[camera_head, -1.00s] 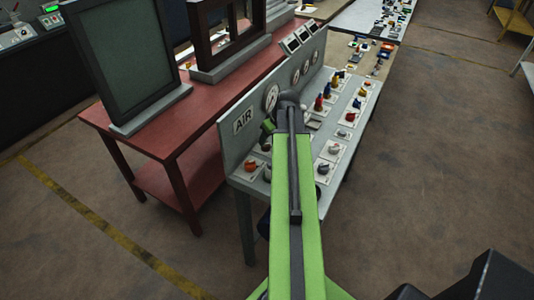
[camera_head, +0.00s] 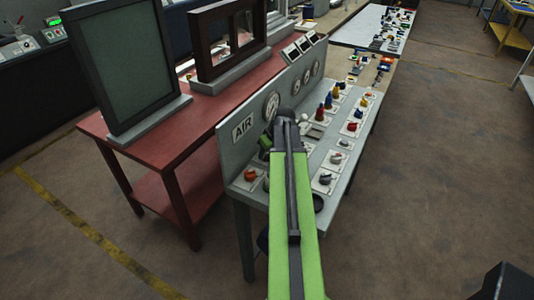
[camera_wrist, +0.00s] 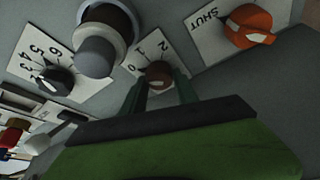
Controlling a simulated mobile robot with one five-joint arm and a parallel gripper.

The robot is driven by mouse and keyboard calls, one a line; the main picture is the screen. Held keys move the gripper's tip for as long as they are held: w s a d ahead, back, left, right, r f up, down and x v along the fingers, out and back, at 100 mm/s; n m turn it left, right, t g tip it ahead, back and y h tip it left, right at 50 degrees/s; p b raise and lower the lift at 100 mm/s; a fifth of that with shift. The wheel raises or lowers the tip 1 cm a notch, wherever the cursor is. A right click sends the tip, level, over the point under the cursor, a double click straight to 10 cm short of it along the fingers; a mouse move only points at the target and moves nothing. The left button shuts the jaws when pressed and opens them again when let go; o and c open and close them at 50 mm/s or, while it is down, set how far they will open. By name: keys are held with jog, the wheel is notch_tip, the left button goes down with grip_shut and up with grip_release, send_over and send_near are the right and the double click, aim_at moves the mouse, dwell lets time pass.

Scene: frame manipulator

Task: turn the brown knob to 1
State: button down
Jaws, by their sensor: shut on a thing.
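The brown knob (camera_wrist: 159,73) sits on a white plate (camera_wrist: 150,52) marked 0, 1 and 2, which appears upside down in the wrist view. My gripper (camera_wrist: 160,88) has its two dark green fingers on either side of the knob and is shut on it. A small pale mark shows on the knob, but I cannot tell surely which number it points to. In the head view, my green arm reaches over the grey control panel (camera_head: 232,160) and hides the brown knob.
Close by are an orange knob (camera_wrist: 247,26) on a plate marked SHUT, a large grey round knob (camera_wrist: 103,45) and a black knob (camera_wrist: 55,80) with a numbered dial. A red table (camera_head: 150,130) stands behind the panel. Open floor (camera_head: 430,180) lies to the right.

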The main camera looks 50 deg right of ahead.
jog(key=shift+a+m, duration=0.1)
jog(key=shift+m, duration=0.2)
jog(key=m+h, duration=0.1)
jog(key=m, duration=0.2)
jog(key=shift+a+m+g, duration=0.1)
jog(key=shift+m+g, duration=0.2)
jog(key=shift+w+m+g+h, duration=0.1)
jog(key=shift+m+g+h, duration=0.25)
jog(key=shift+m, duration=0.75)
jog(key=shift+m+g+h, duration=0.25)
jog(key=shift+m+h, duration=0.2)
jog(key=shift+m, duration=0.65)
jog(key=c, duration=1)
grip_release()
jog(key=shift+o, duration=0.2)
